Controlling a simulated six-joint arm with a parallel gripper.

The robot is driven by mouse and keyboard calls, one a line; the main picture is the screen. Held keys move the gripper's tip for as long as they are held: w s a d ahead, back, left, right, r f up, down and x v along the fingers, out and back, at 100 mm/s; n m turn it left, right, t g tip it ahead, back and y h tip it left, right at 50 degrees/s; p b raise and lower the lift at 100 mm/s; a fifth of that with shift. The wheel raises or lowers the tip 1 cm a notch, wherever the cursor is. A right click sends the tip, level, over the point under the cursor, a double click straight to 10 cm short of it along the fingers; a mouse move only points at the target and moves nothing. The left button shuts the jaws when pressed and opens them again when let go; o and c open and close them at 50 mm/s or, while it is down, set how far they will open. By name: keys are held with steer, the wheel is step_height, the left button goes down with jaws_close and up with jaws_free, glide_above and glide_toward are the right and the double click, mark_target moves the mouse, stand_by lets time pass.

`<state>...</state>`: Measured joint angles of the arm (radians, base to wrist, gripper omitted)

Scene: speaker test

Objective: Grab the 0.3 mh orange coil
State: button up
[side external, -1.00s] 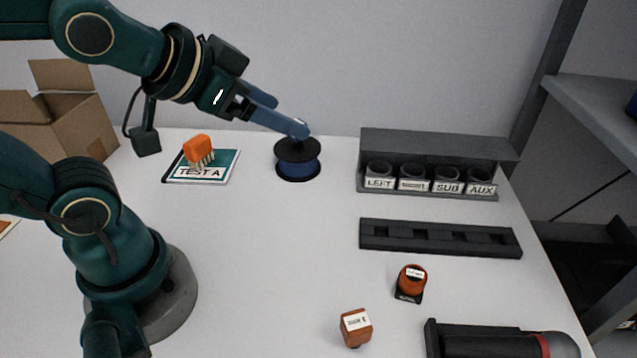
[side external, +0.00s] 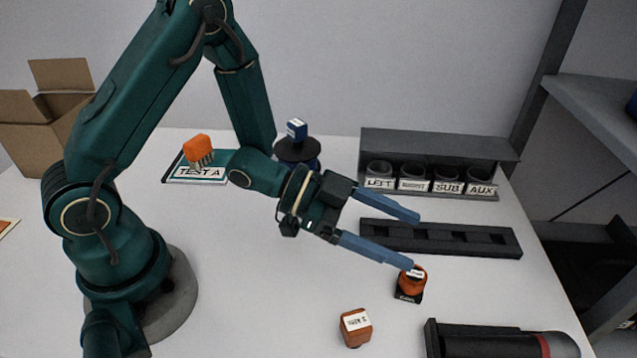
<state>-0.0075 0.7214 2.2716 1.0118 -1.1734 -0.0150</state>
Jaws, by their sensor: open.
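A round orange coil (side external: 412,284) with a white label stands on a small black base at the right of the table. A brown-orange block-shaped part (side external: 356,329) with a white label lies nearer the front. Both labels are too small to read surely. My gripper (side external: 413,241) is open and empty, its two blue fingers pointing right. The lower fingertip overlaps the top of the round coil in the picture; I cannot tell whether it touches.
A blue labelled block (side external: 297,130) sits on a black-and-blue spool (side external: 298,153). A dark rack (side external: 440,145) with several labelled cups stands at the back. A slotted black bar (side external: 440,238) lies behind the coil. A dark cylinder (side external: 495,343) lies front right. An orange connector (side external: 198,150) is on a TEST A card.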

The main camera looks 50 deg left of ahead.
mark_target(415, 274)
steer(key=shift+n+g, duration=0.4)
steer(key=shift+g, duration=0.1)
steer(key=f, duration=0.1)
steer(key=s+f, duration=0.1)
steer(key=f, duration=0.2)
steer(key=shift+s+d, duration=0.1)
steer(key=shift+s, duration=0.2)
steer(key=shift+x, duration=2.55)
steer(key=shift+f, duration=0.15)
jaws_close()
